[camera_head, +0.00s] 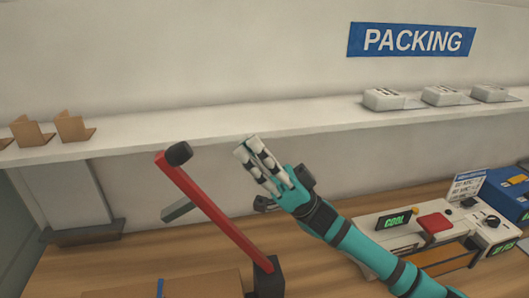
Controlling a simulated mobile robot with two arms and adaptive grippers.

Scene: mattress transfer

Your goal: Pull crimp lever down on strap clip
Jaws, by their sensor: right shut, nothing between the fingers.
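The crimp lever is a long red bar (212,212) with a black knob (179,153) at its upper end. It rises tilted to the upper left from a black base (267,278) on the wooden bench. My right gripper (247,149) is shut and empty, to the right of the knob and apart from it, pointing to the upper left. Its teal arm comes in from the lower right. I cannot make out a strap clip. My left gripper is not in view.
A white shelf (220,121) crosses behind, with brown folded pieces (73,127) at left and white packs (384,99) at right. A brown carton (190,285) stands front left. A white machine (402,240) with a "COOL" display and a blue box (503,195) stand at right.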

